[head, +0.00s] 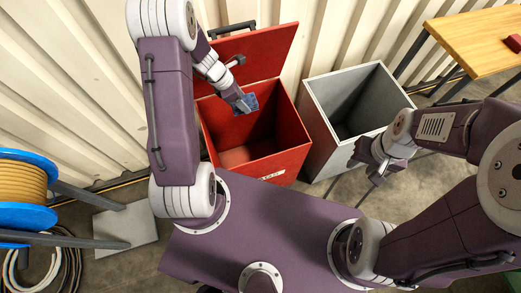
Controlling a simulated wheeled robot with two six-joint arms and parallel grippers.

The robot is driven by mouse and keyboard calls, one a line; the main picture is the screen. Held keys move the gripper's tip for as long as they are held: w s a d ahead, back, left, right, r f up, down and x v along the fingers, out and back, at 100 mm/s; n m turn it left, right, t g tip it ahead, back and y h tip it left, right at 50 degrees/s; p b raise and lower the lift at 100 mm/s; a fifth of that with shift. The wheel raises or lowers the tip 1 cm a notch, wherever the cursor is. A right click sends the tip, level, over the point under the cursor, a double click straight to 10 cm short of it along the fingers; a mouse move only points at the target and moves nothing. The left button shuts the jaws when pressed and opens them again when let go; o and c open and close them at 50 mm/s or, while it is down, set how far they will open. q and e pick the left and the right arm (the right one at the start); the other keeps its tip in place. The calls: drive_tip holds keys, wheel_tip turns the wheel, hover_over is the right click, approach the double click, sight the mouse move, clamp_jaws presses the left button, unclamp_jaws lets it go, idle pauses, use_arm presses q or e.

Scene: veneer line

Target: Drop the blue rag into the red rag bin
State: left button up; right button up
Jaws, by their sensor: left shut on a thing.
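The blue rag (251,102) is a small dark blue cloth in the head view. My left gripper (244,104) is shut on it and holds it over the opening of the red rag bin (288,170). The bin's red lid (265,55) stands open at the back, and the part of the inside that shows looks empty. The rag's height above the rim is hard to judge. My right gripper (372,172) hangs in front of the grey bin, and its jaw gap is too small to make out.
An open grey bin (322,124) stands just right of the red bin. A wooden table (470,45) with a red object (514,42) is at the upper right. A cable reel (22,190) and a floor plate (128,228) are at the left. A corrugated wall runs behind.

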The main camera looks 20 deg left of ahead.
use_arm(q)
drive_tip(key=shift+w+d+f, duration=0.2)
drive_tip(key=shift+d+f, duration=0.05)
drive_tip(key=shift+f, duration=0.25)
drive_tip(key=shift+s+f+b, duration=0.1)
drive_tip(key=shift+b, duration=0.3)
drive_tip(key=shift+s+a, duration=0.15)
drive_tip(key=shift+s, duration=0.15)
drive_tip(key=shift+w+f+b, duration=0.15)
drive_tip(key=shift+f+b, duration=0.1)
drive_tip(key=shift+b, duration=0.05)
drive_tip(key=shift+f+b, duration=0.35)
wheel_tip(320, 180, down, 5)
drive_tip(key=b, duration=0.5)
use_arm(e)
wheel_tip(320, 180, down, 8)
drive_tip(key=shift+s, duration=0.2)
drive_tip(key=shift+a+r, duration=0.15)
use_arm(q)
drive_tip(key=o, duration=1.5)
